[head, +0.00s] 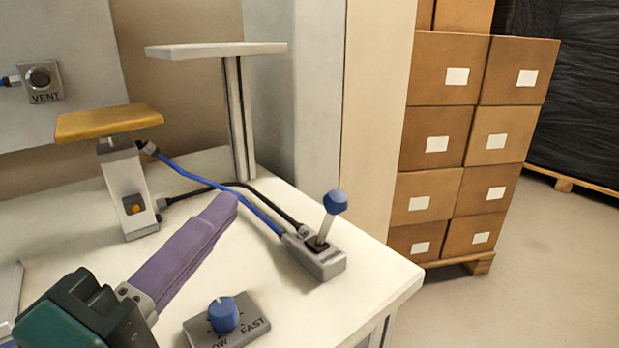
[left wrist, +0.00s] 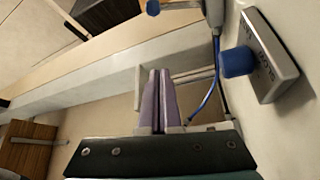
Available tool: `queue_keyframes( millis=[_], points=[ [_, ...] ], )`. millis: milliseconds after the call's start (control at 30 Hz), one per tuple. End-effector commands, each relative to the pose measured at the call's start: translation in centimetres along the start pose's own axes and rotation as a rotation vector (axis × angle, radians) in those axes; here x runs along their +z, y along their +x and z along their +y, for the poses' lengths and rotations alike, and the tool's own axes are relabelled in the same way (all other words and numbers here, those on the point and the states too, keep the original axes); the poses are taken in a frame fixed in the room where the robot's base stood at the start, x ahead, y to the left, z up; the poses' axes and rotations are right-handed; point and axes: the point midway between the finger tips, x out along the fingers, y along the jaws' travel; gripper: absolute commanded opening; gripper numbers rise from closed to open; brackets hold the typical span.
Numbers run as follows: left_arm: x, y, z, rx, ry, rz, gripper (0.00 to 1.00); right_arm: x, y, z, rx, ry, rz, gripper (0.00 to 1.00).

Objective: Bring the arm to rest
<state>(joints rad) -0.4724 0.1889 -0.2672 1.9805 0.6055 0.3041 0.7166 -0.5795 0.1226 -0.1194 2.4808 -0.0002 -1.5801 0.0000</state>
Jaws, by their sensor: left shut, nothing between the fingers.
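My left gripper (head: 228,207) comes in from the lower left in the head view, with long purple fingers closed together and nothing between them. It is above the white table (head: 370,270), apart from the things on it. In the left wrist view the shut fingers (left wrist: 157,80) point forward, clear of any object. My right gripper is in neither view.
A speed dial box (head: 224,318) with a blue knob sits below the fingers. A lever box (head: 320,255) with a blue ball stands to their right, cabled to a post with a yellow top (head: 108,121). A grey-topped stand (head: 215,50) rises behind. Stacked cartons (head: 440,136) stand beyond.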

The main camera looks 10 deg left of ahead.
Motion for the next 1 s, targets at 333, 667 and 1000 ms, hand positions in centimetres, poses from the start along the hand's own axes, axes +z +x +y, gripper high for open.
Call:
queue_keyframes(
  millis=[333,667,1000],
  points=[
    [0.0,-1.9,-0.2,0.000,-0.001,0.000,0.00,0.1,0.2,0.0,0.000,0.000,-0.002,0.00],
    [0.0,-1.8,-0.1,-0.001,0.001,-0.001,0.00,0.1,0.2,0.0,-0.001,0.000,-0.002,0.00],
    [3.2,-1.5,3.8,-0.222,0.389,-0.369,0.00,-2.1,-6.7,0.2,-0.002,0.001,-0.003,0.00]
  ],
)
